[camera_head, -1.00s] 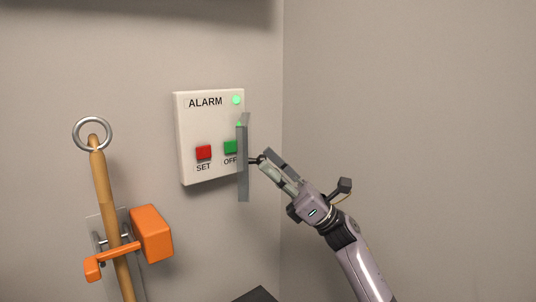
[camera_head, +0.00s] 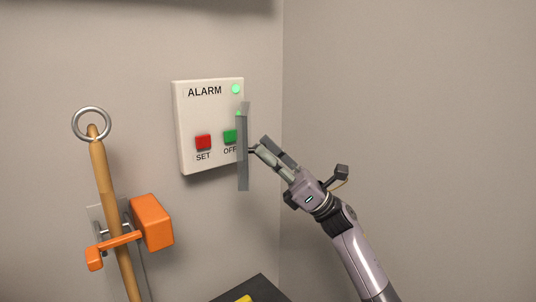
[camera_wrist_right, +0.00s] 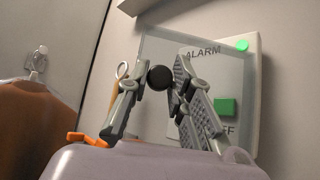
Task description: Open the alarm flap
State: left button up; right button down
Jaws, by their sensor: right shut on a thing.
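The alarm box (camera_head: 208,112) is a white wall panel with a red SET button, a green OFF button and a lit green lamp. The alarm flap (camera_head: 243,172) is a clear greyish sheet, seen nearly edge-on as a narrow strip at the box's right side, standing out from its face. My right gripper (camera_head: 261,149) is right of the flap, shut on its small dark knob (camera_wrist_right: 160,77). In the right wrist view the flap (camera_wrist_right: 152,50) spreads behind the fingers, with the box's lettering and OFF button beyond. My left gripper is not in view.
A wooden pole (camera_head: 103,180) with a ring on top stands at the left, beside an orange clamp (camera_head: 152,222) on a wall plate. A dark surface (camera_head: 262,287) with a yellow thing (camera_head: 245,298) shows at the bottom. The right wall is bare.

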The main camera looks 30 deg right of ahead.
dwell(0.5)
jog(key=d+g+b, duration=0.1)
jog(key=n+g+y+b, duration=0.1)
jog(key=g+b, duration=0.1)
jog(key=shift+s+d+y+b, duration=0.2)
jog(key=shift+d+y+b, duration=0.1)
jog(key=shift+d, duration=0.1)
jog(key=c, duration=1.4)
grip_release()
jog(key=shift+n, duration=0.3)
jog(key=shift+c, duration=0.2)
